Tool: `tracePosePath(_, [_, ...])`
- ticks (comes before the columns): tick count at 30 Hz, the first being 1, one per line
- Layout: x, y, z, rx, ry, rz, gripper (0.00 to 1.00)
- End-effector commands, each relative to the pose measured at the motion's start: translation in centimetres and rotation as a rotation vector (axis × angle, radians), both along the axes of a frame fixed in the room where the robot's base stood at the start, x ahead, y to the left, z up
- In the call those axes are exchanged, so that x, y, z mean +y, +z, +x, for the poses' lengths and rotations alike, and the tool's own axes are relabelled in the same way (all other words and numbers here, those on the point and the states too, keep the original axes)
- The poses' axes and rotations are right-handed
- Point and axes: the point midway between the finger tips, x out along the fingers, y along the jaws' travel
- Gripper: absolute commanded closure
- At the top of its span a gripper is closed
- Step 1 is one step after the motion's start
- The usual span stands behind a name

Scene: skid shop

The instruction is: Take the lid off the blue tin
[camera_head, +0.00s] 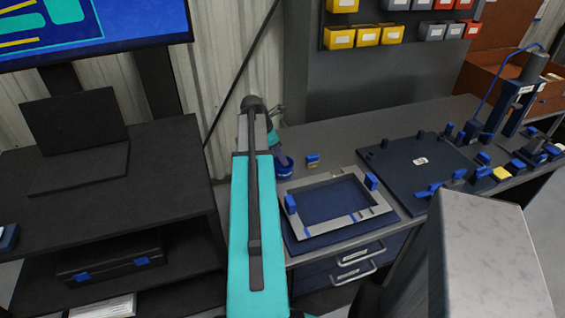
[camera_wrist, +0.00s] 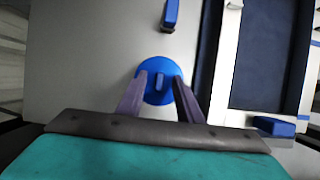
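The blue tin (camera_head: 285,170) stands on the grey bench near its left end, partly hidden by my arm in the head view. In the wrist view its round blue lid (camera_wrist: 157,95) shows from above, with a small raised knob (camera_wrist: 158,82) in the middle. My gripper (camera_wrist: 159,77) is open, with one finger on each side of the knob, over the lid's edges. The knob lies between the fingers and neither finger visibly touches it. I cannot tell how far the fingertips are above the lid. The tin's body is hidden under the lid in the wrist view.
A grey frame (camera_head: 303,226) with blue blocks lies right of the tin. A dark plate (camera_head: 405,150) is further right. A dark shelf unit (camera_head: 190,150) stands left of my arm, across a gap.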

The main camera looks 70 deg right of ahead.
Motion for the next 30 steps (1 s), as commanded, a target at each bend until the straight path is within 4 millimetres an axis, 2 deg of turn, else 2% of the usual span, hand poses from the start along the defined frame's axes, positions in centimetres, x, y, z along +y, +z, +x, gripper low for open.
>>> tracePosePath(14, [0.01,0.0,0.01,0.0,0.0,0.0,0.67])
tracePosePath(20, [0.01,0.0,0.01,0.0,0.0,0.0,0.99])
tracePosePath(30, [0.01,0.03,0.01,0.0,0.0,0.0,1.0])
